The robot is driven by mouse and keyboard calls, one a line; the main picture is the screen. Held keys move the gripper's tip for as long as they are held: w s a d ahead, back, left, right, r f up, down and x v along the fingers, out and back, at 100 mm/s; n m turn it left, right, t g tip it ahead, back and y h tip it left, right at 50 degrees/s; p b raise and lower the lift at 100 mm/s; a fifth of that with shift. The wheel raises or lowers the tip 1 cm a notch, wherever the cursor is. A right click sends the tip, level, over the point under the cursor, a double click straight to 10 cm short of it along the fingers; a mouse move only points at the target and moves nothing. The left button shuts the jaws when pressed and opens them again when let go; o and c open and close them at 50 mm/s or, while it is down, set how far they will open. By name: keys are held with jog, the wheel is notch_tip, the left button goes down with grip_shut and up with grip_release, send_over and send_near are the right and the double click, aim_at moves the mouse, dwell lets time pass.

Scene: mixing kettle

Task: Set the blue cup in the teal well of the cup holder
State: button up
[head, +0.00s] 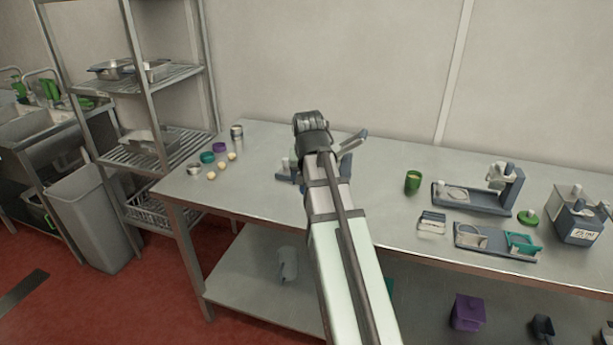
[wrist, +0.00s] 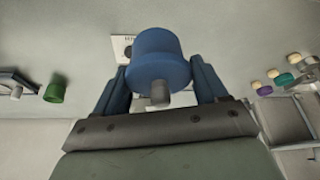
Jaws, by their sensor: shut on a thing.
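The blue cup (wrist: 160,55) is between the two blue fingers of my gripper (wrist: 160,72) in the wrist view, and the gripper is shut on it. A short grey peg shows at the cup's lower edge; I cannot tell what it belongs to. In the head view my arm hides the cup and the fingers. The cup holder (head: 497,252) lies at the right front of the table, with a grey well (head: 468,237) at its left and the teal well (head: 522,242) at its right. My gripper is well to the left of the holder.
A green cup (head: 413,182) stands right of my arm. A blue-grey stand (head: 475,203) is behind the holder, and a boxy machine (head: 578,222) is at the far right. A small grey-white item (head: 432,221) lies left of the holder. Several jars (head: 207,157) stand at the left.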

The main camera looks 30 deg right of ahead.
jog(key=s+d+m, duration=0.2)
jog(key=s+d, duration=0.2)
jog(key=d, duration=0.5)
jog(key=s+d+f+m+g+h, duration=0.1)
jog(key=s+d, duration=0.4)
jog(key=d, duration=0.3)
jog(key=s+d+m, duration=0.2)
jog(key=s+d, duration=0.2)
jog(key=d, duration=0.5)
jog(key=s+d+f, duration=0.1)
jog(key=s+d, duration=2.2)
jog(key=s, duration=0.2)
jog(key=shift+f+m+h, duration=0.2)
jog(key=shift+m+h, duration=0.1)
jog(key=shift+m, duration=0.1)
jog(key=shift+s+f, duration=0.1)
jog(key=shift+f, duration=2.75)
jog(key=shift+a+f, duration=0.1)
jog(key=shift+f, duration=0.6)
jog(key=o, duration=1.1)
